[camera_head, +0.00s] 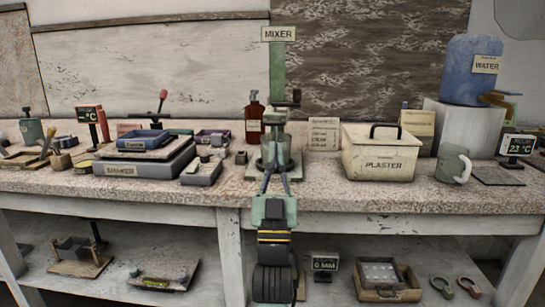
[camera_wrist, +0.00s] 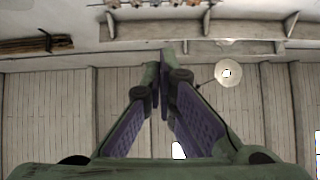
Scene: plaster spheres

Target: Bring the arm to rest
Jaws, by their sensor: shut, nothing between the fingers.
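My gripper (camera_head: 276,152) stands in front of the bench's front edge in the head view. Its fingers point upward and come together at the tips, with nothing between them. The tips overlap the lower part of the green mixer (camera_head: 278,85) in the picture; I cannot tell how far apart they are in depth. In the wrist view the purple-padded fingers (camera_wrist: 164,62) meet at their tips. Behind them are a plank surface and a round lamp (camera_wrist: 229,73), with no bench in sight.
A blue water container (camera_head: 470,68) stands at the back right.

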